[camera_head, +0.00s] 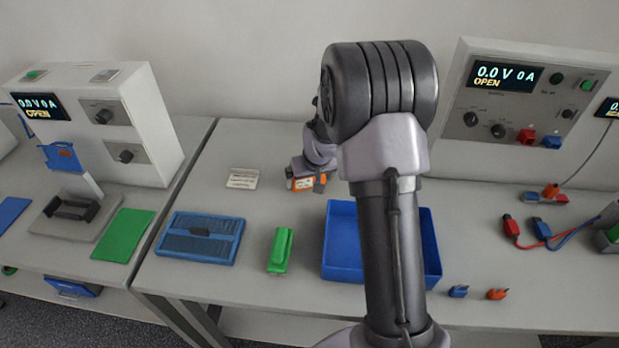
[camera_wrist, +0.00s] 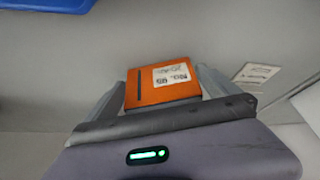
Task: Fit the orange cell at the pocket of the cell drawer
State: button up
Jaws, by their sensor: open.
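The orange cell (camera_wrist: 160,90), with a white label, lies between the two grey fingers of my gripper (camera_wrist: 165,76) in the wrist view. The jaws are open around it. Its lower end is hidden by the gripper body. In the head view the orange cell (camera_head: 302,184) shows at the back of the bench beside my gripper (camera_head: 312,180), which is partly hidden by my arm. A grey plate with a black holder (camera_head: 75,207), at the left instrument's foot, may be the cell drawer with its pocket, but I cannot tell for sure.
An open blue bin (camera_head: 338,266) stands partly behind my arm. A blue slotted tray (camera_head: 202,238) and a green block (camera_head: 281,250) lie to its left. A small label card (camera_head: 242,179) is at the back. Red and blue leads (camera_head: 548,238) lie on the right.

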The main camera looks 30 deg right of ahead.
jog(key=s+a+r+p, duration=0.1)
jog(key=s+a+r, duration=0.25)
jog(key=r, duration=0.35)
jog(key=s+a+r+y+p, duration=0.1)
jog(key=s+a+r, duration=0.25)
jog(key=r, duration=0.35)
jog(key=s+a+r+p, duration=0.1)
jog(key=s+a+r, duration=0.1)
jog(key=s+r, duration=0.35)
jog(key=s+a+r+m+y, duration=0.1)
jog(key=s+a+r, duration=0.2)
jog(key=s, duration=0.6)
jog(key=s+a+r+m+t+y, duration=0.1)
jog(key=s+a+r, duration=0.2)
jog(key=s+a, duration=0.5)
jog(key=shift+s+r, duration=0.3)
jog(key=shift+s, duration=0.1)
